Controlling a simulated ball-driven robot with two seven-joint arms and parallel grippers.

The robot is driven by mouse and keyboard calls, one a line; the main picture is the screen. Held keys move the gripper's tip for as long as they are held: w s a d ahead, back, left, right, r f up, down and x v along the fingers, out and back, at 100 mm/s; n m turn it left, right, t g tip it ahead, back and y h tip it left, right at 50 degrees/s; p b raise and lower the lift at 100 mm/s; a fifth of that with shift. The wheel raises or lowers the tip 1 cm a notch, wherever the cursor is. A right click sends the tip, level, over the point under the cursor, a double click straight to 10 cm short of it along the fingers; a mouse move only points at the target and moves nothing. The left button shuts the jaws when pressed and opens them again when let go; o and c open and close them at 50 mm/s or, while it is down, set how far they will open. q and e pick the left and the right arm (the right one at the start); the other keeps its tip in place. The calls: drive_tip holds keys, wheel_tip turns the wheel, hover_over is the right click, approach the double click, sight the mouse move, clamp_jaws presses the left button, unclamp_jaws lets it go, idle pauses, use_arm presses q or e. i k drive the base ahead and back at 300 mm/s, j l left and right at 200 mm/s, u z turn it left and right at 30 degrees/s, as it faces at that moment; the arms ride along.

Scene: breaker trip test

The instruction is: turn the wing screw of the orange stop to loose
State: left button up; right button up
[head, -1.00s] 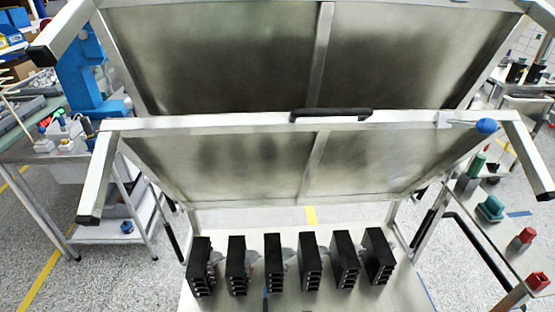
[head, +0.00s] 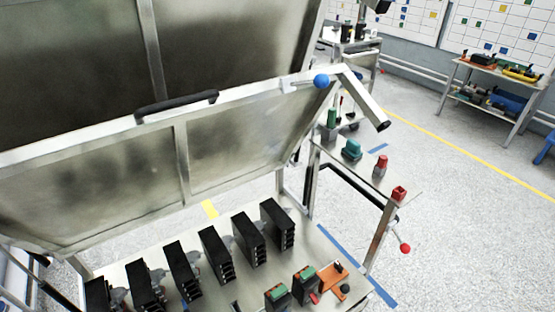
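The orange stop (head: 327,284) lies low in the head view, on the right end of the pale bench top (head: 355,297). It is a flat orange piece with small dark parts on it. One dark part stands at its upper end and a round dark knob sits by its lower right; I cannot tell which is the wing screw or how it is turned. Neither of my grippers shows.
Two dark blocks with green tops (head: 304,285) stand just left of the stop. A row of black breakers (head: 216,254) runs leftward. A raised framed cover (head: 235,140) with a black handle (head: 177,105) hangs over the bench. A side shelf with red and green items stands right.

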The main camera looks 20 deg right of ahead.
sight(339, 268)
drive_tip(key=z, duration=1.1)
